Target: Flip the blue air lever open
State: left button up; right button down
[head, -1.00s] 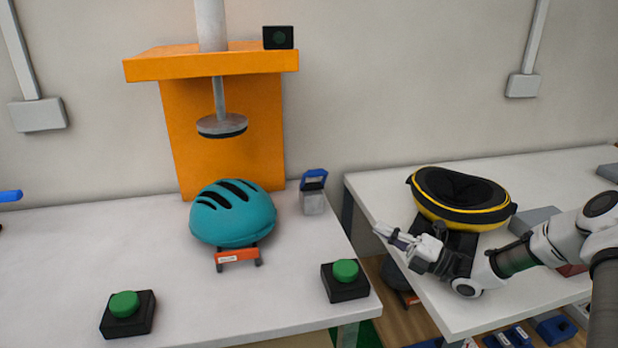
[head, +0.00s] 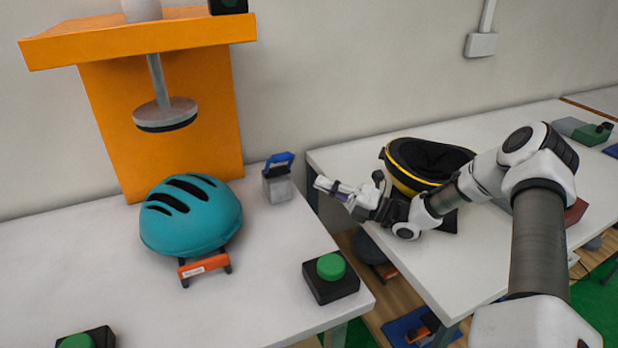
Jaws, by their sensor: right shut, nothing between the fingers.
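The blue air lever (head: 279,163) sits on top of a small grey block (head: 278,188) at the back right of the left table, close to its right edge. My right gripper (head: 322,184) is shut and empty, to the right of the block and apart from it, with its fingers pointing left toward it. My left gripper is outside the view.
A teal helmet (head: 190,215) rests on a stand under the orange press (head: 160,105). Green buttons on black boxes (head: 331,268) stand along the table front. A black and yellow helmet (head: 425,160) lies on the right table. A gap separates the tables.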

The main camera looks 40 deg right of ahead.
aim_at(277, 162)
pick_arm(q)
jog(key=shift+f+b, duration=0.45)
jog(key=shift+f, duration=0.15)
pick_arm(e)
jog(key=x, duration=0.9)
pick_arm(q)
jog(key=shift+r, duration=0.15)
